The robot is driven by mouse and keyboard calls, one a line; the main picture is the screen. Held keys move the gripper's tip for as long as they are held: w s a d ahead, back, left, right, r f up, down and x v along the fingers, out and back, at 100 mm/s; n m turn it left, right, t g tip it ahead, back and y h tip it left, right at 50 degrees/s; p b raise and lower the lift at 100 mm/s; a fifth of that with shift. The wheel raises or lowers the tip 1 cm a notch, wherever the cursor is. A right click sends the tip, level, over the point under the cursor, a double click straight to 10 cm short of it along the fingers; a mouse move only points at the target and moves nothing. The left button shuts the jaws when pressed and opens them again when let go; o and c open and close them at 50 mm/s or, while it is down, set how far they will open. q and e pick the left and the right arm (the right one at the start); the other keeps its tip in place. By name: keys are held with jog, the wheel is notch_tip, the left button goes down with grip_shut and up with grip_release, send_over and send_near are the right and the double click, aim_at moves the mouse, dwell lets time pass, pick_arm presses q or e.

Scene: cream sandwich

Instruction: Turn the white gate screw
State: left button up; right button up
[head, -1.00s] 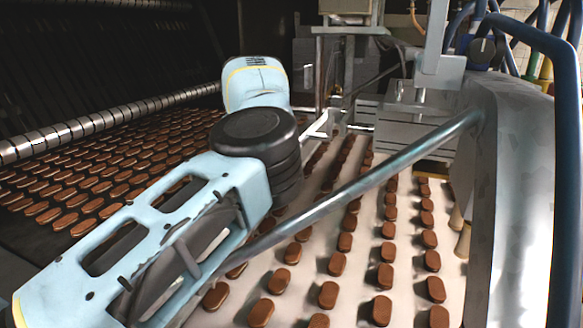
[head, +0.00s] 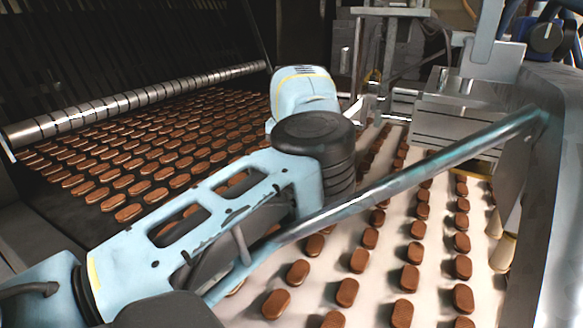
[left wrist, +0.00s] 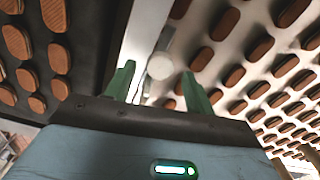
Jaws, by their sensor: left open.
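A white round knob (left wrist: 160,66), which looks like the gate screw, shows in the left wrist view beside a pale upright strip (left wrist: 143,50). My left gripper (left wrist: 158,82) has two green fingers, spread apart and empty. The knob appears in line with the gap between them; I cannot tell how far beyond the tips it is. In the head view my light blue left arm (head: 220,195) reaches forward over the conveyor, and its black joint (head: 312,135) hides the gripper. I cannot make out the screw there. My right gripper is not in view.
Rows of brown sandwiches lie on a dark belt (head: 60,210) at left and a pale belt (head: 385,270) at right. A segmented roller (head: 130,104) and a metal wall (head: 555,200) flank the belts.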

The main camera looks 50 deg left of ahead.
pick_arm(q)
jog(key=shift+f, duration=0.9)
jog(key=shift+c, duration=0.3)
jog(key=c, duration=0.9)
